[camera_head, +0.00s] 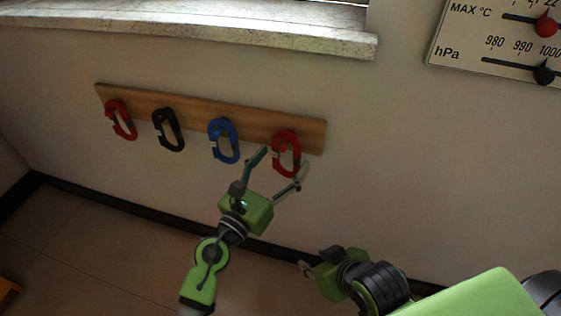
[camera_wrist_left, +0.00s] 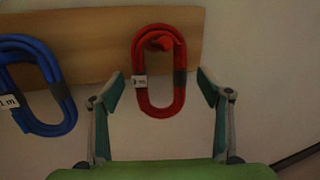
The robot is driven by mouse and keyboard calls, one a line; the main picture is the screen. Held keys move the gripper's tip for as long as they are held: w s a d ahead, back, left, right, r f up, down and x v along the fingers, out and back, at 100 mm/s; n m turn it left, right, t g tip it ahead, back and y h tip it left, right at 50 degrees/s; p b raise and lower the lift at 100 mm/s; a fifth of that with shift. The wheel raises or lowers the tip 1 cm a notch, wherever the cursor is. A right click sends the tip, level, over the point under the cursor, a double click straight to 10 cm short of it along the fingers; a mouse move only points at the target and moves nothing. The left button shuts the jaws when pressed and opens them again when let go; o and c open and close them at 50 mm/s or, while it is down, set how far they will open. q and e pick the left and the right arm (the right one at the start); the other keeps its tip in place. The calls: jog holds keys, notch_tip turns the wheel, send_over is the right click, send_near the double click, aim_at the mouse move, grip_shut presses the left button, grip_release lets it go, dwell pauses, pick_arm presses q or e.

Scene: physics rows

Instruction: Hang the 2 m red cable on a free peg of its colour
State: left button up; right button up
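A coiled red cable (camera_head: 286,154) hangs at the right end of the wooden board (camera_head: 318,135). In the left wrist view this red cable (camera_wrist_left: 142,62) hangs over a red peg (camera_wrist_left: 160,43) and bears a white tag, which seems to read 2 m but is blurred. My left gripper (camera_head: 281,168) is open, with a finger on either side of the red coil. The fingers (camera_wrist_left: 161,90) look apart from the cable. Another red coil (camera_head: 121,120) hangs at the board's left end. My right gripper (camera_head: 308,268) is low at the right; its fingers are unclear.
A black coil (camera_head: 168,130) and a blue coil (camera_head: 223,141) hang between the red ones. The blue coil (camera_wrist_left: 38,85) is left of my left gripper. A stone sill (camera_head: 200,32) juts out above, and a gauge panel (camera_head: 500,45) is at upper right. The wall below the board is bare.

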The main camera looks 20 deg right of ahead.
pick_arm(q)
jog(key=v, duration=1.2)
